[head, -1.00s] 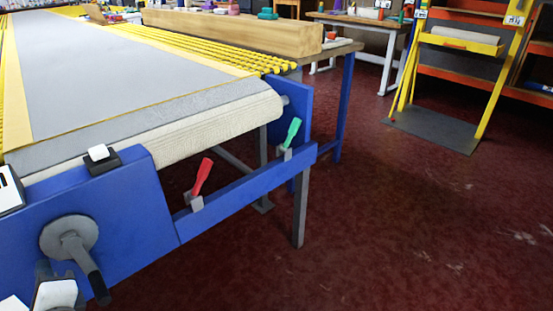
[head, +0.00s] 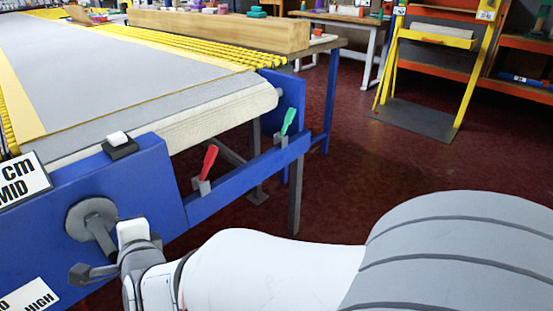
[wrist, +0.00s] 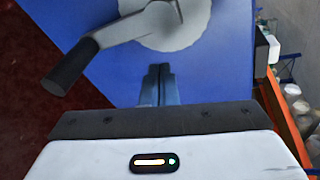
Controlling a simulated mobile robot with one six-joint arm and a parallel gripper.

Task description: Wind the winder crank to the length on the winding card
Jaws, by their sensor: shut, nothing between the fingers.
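The winder crank (head: 92,219) is a grey disc with an arm on the blue end panel; in the head view its arm slopes down to the right and its outer end is hidden by my wrist. In the wrist view the crank's black grip (wrist: 70,68) sticks out at left, apart from my fingers. My gripper (wrist: 161,72) is shut and empty, pointing at the blue panel just below the disc; it also shows in the head view (head: 82,272). A card (head: 22,182) reading "cm" and "MID" is cut off at the left edge.
A red lever (head: 208,160) and a green lever (head: 287,121) stand on the blue rail right of the crank. A black block with a white top (head: 119,144) sits on the panel. The dark red floor is open to the right.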

